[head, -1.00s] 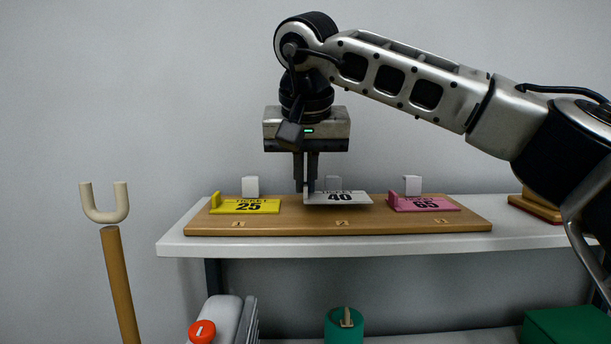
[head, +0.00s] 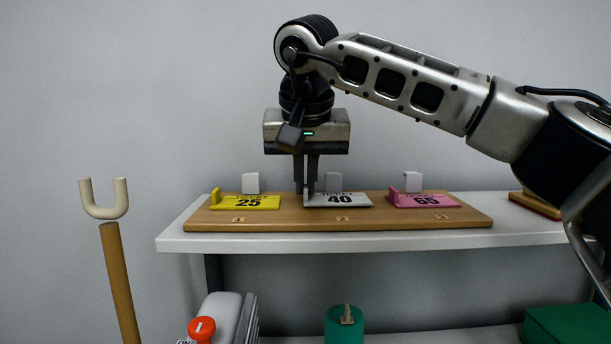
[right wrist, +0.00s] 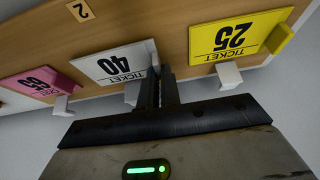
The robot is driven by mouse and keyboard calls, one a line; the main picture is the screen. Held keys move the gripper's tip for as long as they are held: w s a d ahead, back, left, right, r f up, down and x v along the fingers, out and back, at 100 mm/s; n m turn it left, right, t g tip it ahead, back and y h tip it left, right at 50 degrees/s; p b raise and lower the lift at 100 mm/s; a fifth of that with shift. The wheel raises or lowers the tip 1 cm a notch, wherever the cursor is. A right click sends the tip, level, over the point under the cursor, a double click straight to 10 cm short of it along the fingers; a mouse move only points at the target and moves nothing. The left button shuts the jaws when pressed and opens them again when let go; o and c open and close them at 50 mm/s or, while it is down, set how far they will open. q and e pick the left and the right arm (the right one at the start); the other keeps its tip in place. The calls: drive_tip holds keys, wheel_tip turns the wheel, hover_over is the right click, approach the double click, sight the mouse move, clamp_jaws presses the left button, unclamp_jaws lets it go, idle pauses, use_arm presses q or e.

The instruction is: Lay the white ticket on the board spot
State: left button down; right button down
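The white ticket (head: 340,200), marked 40, lies flat at the middle spot of the wooden board (head: 290,226), behind the label 2, and appears to touch the board. My right gripper (head: 306,190) points straight down at the ticket's left end, its fingers close together on the ticket's small upright tab. In the right wrist view the ticket (right wrist: 115,65) extends from the fingertips (right wrist: 155,75), which partly hide the tab. My left gripper is not in view.
White blocks (head: 251,183) stand behind the tickets. The board rests on a white shelf (head: 530,236). A forked wooden pole (head: 118,280) stands at left.

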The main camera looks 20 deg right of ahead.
drive_tip(key=shift+f, duration=0.25)
drive_tip(key=c, duration=0.9)
unclamp_jaws()
drive_tip(key=shift+r, duration=0.15)
drive_tip(key=shift+p+v, duration=1.2)
drive_tip(key=shift+v, duration=0.05)
drive_tip(key=shift+s+r+p, duration=0.15)
drive_tip(key=shift+r+p, duration=0.7)
drive_tip(key=shift+r, duration=0.2)
drive_tip(key=shift+v, duration=1)
